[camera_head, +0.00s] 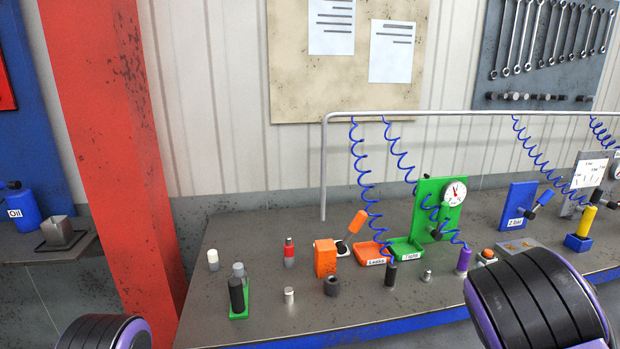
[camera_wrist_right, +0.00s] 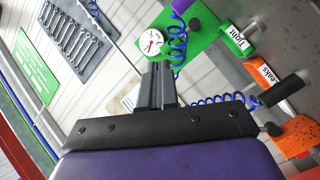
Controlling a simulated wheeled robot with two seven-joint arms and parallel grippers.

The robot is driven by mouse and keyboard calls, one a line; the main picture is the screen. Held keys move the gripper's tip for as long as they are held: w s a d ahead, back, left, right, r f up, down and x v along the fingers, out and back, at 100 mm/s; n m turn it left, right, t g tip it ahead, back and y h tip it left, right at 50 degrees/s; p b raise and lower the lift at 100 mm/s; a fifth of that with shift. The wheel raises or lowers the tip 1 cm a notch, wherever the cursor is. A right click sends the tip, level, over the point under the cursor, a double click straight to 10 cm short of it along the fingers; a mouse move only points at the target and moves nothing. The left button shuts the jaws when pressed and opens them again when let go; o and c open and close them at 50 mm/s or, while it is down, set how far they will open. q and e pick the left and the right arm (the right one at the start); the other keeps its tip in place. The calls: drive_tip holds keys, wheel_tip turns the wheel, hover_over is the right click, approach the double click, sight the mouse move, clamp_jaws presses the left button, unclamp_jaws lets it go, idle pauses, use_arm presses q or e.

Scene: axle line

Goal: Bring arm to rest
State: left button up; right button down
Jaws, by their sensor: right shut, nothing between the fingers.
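My right gripper (camera_wrist_right: 158,68) shows in the right wrist view, its two dark fingers shut together with nothing between them. Beyond its tips are the green panel with the gauge (camera_wrist_right: 152,42) and the bench surface. In the head view only a purple and black part of my right arm shows at the lower right, in front of the bench; its fingers cannot be made out there. A similar part of my left arm shows at the bottom left, and the left gripper is out of the picture.
A blue stand (camera_head: 518,203) is farther right. Blue coiled hoses hang from a rail (camera_head: 323,165).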

drive_tip(key=s+a+f+m+g+b, duration=0.15)
drive_tip(key=s+f+m, duration=0.25)
drive_tip(key=s+f, duration=0.4)
drive_tip(key=s+a+f+m+g, duration=0.2)
drive_tip(key=s+f+m+g, duration=0.1)
drive_tip(key=s+f, duration=0.5)
drive_tip(key=s+a+f+m+g+b, duration=0.15)
drive_tip(key=s+f+m, duration=0.35)
drive_tip(key=f, duration=0.5)
drive_tip(key=s+a+f+g+y, duration=0.1)
drive_tip(key=s+a+f+g, duration=0.1)
drive_tip(key=s, duration=0.6)
drive_tip(key=s+a+f+m+g+b, duration=0.1)
drive_tip(key=s+a+f+g, duration=0.1)
drive_tip(key=s+f, duration=0.3)
drive_tip(key=s+a+f+g+y+b, duration=0.1)
drive_tip(key=s+a+f+g, duration=0.1)
drive_tip(key=s, duration=0.9)
wheel_tip(320, 180, down, 2)
drive_tip(key=shift+a+f+m+g+y, duration=0.15)
drive_tip(key=shift+a+m+g+y, duration=0.15)
drive_tip(key=shift+a, duration=0.3)
